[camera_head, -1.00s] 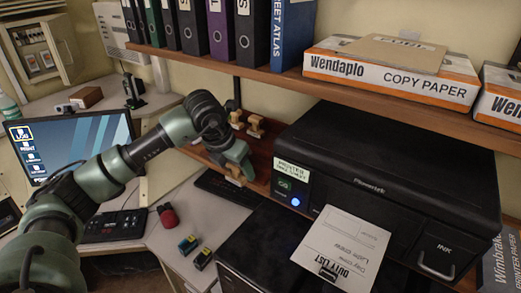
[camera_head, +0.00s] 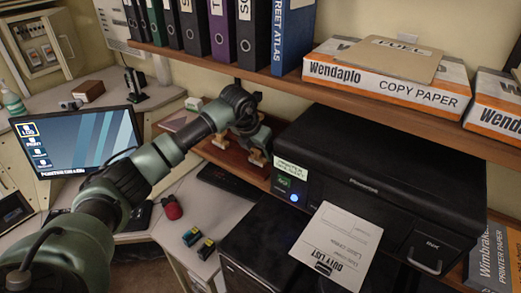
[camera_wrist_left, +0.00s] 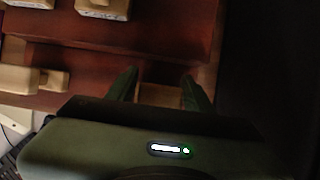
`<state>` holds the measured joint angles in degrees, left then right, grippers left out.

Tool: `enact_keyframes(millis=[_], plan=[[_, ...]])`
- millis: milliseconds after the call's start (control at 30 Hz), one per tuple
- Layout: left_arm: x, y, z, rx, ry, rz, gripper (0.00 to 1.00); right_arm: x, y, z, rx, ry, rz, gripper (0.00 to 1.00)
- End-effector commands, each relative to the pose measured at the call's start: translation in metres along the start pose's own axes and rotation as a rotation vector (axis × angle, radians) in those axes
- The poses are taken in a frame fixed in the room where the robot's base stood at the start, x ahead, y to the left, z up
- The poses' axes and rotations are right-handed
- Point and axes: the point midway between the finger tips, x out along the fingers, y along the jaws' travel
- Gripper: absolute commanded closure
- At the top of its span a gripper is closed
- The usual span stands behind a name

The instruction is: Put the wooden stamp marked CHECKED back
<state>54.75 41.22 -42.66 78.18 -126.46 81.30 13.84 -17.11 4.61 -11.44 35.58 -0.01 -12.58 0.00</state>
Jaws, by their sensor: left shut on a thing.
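My left gripper (camera_head: 261,146) is at the reddish-brown wooden stamp rack (camera_head: 229,156), just left of the printer. It is shut on a wooden stamp (camera_head: 256,158); in the left wrist view the pale wood of this stamp (camera_wrist_left: 160,95) shows between the two fingers, low over a rack step. The stamp's marking is hidden, and I cannot tell whether its base touches the rack. Another wooden stamp (camera_head: 220,141) stands on the rack to the left. The left wrist view shows other stamps, one at the left (camera_wrist_left: 30,80) and one at the top (camera_wrist_left: 103,8). My right gripper is not in view.
The black printer (camera_head: 385,185) stands close on the right, with a duty list sheet (camera_head: 337,240) in front. A shelf (camera_head: 290,80) with binders and paper boxes overhangs the rack. A keyboard (camera_head: 228,182) lies below the rack; a monitor (camera_head: 80,140) stands left.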

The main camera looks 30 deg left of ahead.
Motion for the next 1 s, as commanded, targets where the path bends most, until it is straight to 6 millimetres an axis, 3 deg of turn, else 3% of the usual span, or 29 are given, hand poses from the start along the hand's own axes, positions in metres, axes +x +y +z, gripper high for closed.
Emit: enact_keyframes(millis=[133, 167, 200, 233, 633, 767, 900, 1000], plan=[[0.004, 0.0, -0.002, 0.0, 0.0, 0.0, 0.74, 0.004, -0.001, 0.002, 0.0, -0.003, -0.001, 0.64], [0.002, 0.0, -0.001, 0.0, -0.001, 0.0, 0.4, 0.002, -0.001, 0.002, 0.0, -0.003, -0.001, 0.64], [0.002, 0.0, -0.001, 0.0, 0.0, 0.0, 0.29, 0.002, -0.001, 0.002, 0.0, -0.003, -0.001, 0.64], [0.002, 0.0, -0.001, 0.0, 0.0, 0.0, 0.26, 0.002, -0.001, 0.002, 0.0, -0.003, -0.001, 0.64], [-0.004, 0.0, 0.0, 0.0, -0.002, 0.0, 0.26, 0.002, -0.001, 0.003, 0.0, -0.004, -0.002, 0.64], [-0.021, 0.001, 0.0, 0.001, -0.006, 0.001, 0.26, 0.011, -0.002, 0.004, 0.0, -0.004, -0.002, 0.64], [-0.052, 0.002, -0.002, 0.001, -0.006, 0.003, 0.26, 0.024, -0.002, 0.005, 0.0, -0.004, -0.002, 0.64], [-0.058, 0.002, -0.03, 0.003, 0.0, 0.004, 0.26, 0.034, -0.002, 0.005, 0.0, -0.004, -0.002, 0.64]])
